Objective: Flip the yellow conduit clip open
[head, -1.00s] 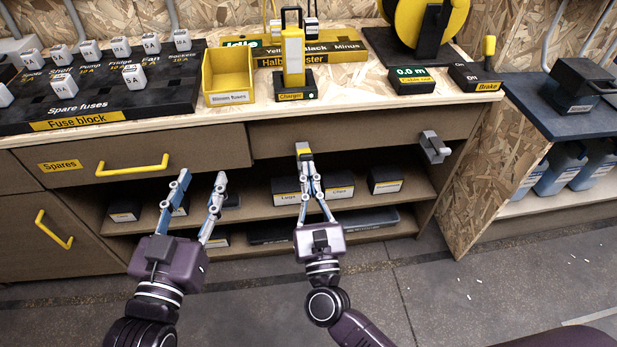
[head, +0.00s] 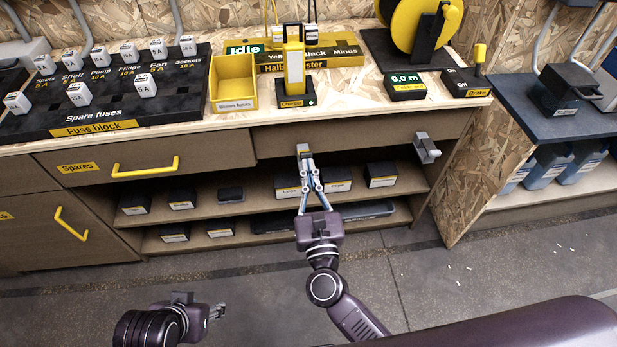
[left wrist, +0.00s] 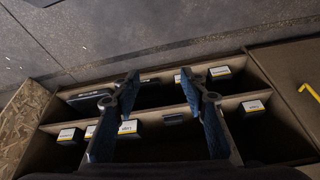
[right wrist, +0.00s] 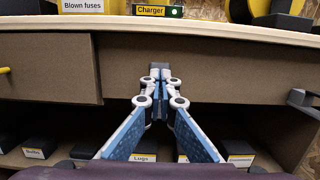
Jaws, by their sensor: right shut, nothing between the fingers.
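I cannot make out a yellow conduit clip for certain. A small grey block (head: 302,149) is on the drawer front under the counter, at the tips of my right gripper (head: 305,160); in the right wrist view it appears just beyond the fingertips (right wrist: 159,73). I cannot tell whether they touch. The right gripper is shut and empty. A similar grey fitting (head: 427,148) is on the cabinet front further right. My left gripper (head: 218,311) is low over the floor, away from the cabinet; its fingers are apart and empty in the left wrist view (left wrist: 158,88).
The counter holds a fuse block (head: 105,95), a yellow bin (head: 233,92), a charger (head: 294,75) and a yellow reel (head: 415,25). A closed drawer has a yellow handle (head: 146,168). Open shelves with black boxes (head: 382,175) are below. The floor in front (head: 460,255) is mostly clear.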

